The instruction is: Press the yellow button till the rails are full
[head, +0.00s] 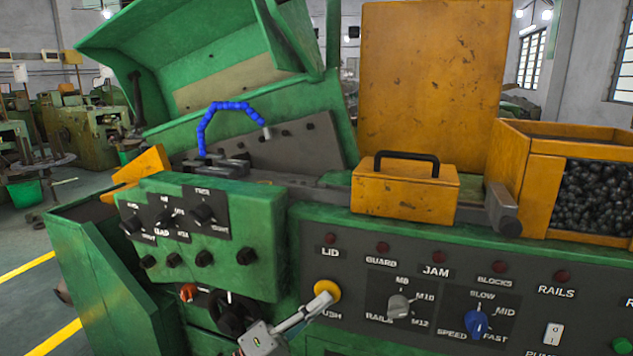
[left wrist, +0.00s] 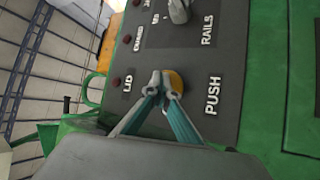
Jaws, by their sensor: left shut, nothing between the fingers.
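The yellow button (head: 327,290) sits on the grey front panel (head: 350,250) of the green machine, beside the word PUSH. My left gripper (head: 324,300) is shut and empty, with its fingertips at the button's face. In the left wrist view the closed fingertips (left wrist: 160,78) overlap the yellow button (left wrist: 177,82); whether they touch it or press it in, I cannot tell. The RAILS lamp (head: 557,275) is dark red and looks unlit. The rails (head: 325,192) run behind the panel, and how full they are cannot be made out. My right gripper is out of view.
The panel also carries a grey rails knob (head: 398,306), a blue speed knob (head: 476,323) and a white PUMP switch (head: 553,333). A green control box (head: 200,235) juts out at left. An orange bin (head: 545,190) of dark parts stands at right.

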